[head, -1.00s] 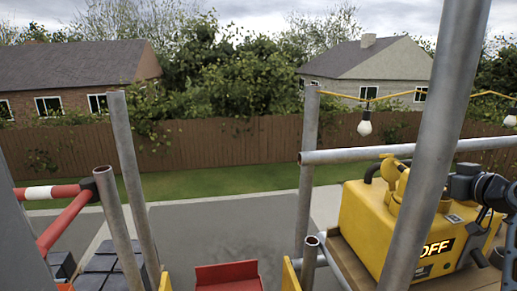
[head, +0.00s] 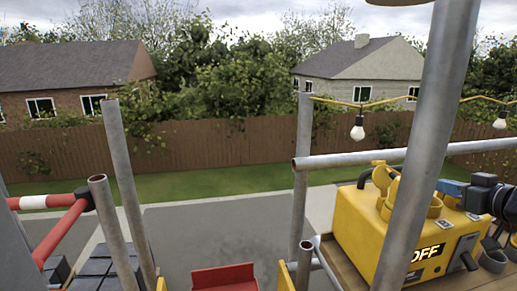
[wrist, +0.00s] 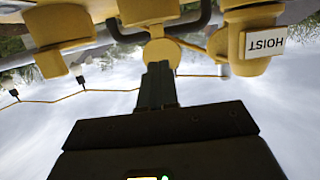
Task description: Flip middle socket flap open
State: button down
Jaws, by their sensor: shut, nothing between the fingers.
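The yellow box (head: 360,222) stands at the right of the head view with sockets on top. Raised round yellow flaps (head: 382,180) show near its back left corner. The wrist view is upside down. It shows a middle yellow socket (wrist: 148,10), with a round yellow disc (wrist: 163,47) near it, apparently its flap. My gripper (wrist: 157,68) is shut and empty, its tips close to or against this disc; I cannot tell if they touch. A yellow socket part with a HOIST label (wrist: 250,45) is to the right, another yellow socket part (wrist: 52,45) to the left.
A thick steel pole (head: 425,140) stands in front of the box and hides part of it. A horizontal rail (head: 400,157) runs behind it. A dark lever (head: 468,260) is on the box front. A bulb string hangs above, with one bulb (head: 357,131).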

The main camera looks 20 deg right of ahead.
jog(key=p+v, duration=0.1)
jog(key=v, duration=0.2)
jog(key=shift+s+r, duration=0.25)
jog(key=shift+s, duration=0.05)
dwell(0.3)
